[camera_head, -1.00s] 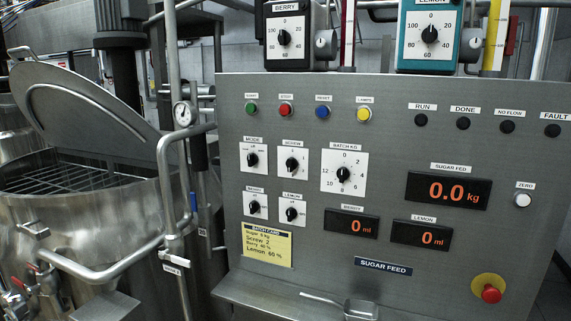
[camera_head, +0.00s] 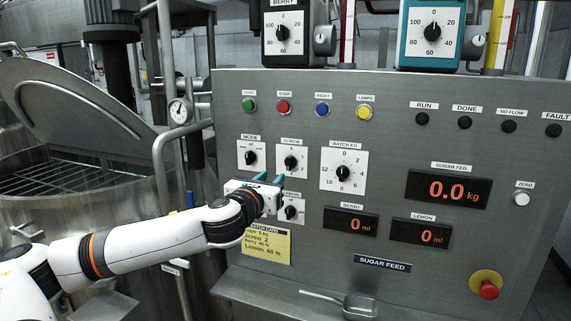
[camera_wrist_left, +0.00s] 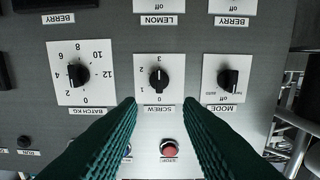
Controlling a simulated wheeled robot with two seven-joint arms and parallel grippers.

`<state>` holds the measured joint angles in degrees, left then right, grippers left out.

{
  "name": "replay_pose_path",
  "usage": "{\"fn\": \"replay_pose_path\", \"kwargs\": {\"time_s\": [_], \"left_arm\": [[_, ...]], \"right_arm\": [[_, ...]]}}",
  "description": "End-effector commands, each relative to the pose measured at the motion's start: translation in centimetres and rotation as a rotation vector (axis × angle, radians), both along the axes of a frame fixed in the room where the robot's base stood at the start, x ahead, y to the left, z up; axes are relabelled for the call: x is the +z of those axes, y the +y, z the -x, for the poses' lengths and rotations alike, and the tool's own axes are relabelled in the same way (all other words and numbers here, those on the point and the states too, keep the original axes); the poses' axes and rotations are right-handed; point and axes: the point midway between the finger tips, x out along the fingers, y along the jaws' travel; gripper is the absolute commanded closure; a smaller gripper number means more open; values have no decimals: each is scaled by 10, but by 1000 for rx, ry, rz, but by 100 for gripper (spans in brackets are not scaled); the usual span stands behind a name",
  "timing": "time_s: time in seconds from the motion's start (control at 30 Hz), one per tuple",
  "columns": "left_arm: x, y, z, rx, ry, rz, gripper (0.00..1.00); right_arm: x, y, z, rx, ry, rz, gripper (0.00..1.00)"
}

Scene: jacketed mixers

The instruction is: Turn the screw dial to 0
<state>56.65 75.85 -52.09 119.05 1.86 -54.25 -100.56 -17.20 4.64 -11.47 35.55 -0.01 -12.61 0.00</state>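The screw dial (camera_head: 290,162) is a black knob on a white square plate, in the upper row of small dials on the grey panel. In the left wrist view the screw dial (camera_wrist_left: 159,80) shows upside down, with marks from 0 to 3. Its pointer is too small to read surely. My left gripper (camera_head: 269,178) is in front of the panel, just below and left of the dial in the head view. In the left wrist view its teal fingers (camera_wrist_left: 159,112) are apart with nothing between them, and the dial lies ahead of the gap. My right gripper is not in view.
The mode dial (camera_head: 250,158) and batch kg dial (camera_head: 343,173) flank the screw dial. The lemon dial (camera_head: 291,212) is below it, and my gripper hides the berry dial in the head view. Coloured buttons line the panel above. A steel pipe (camera_head: 160,170) stands left of the panel.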

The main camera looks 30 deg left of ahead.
Motion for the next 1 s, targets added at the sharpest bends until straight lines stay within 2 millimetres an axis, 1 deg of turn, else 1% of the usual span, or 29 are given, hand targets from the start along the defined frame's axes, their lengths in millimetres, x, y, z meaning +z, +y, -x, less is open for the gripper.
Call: {"fn": "replay_pose_path", "kwargs": {"time_s": [0.03,0.3,0.4,0.5,0.7,0.93,0.97,1.0], "left_arm": [[3,2,-9,1,0,3,67],[3,14,-63,0,1,6,67],[3,19,-79,1,0,5,67],[2,21,-91,1,0,5,67],[0,24,-101,-1,0,3,67],[0,24,-102,0,0,3,67],[0,24,-102,0,0,3,69],[0,24,-102,0,0,3,75]], "right_arm": [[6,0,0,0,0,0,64],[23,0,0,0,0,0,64],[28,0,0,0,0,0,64],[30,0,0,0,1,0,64],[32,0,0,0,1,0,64],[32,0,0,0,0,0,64],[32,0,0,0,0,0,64],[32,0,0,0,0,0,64]]}}
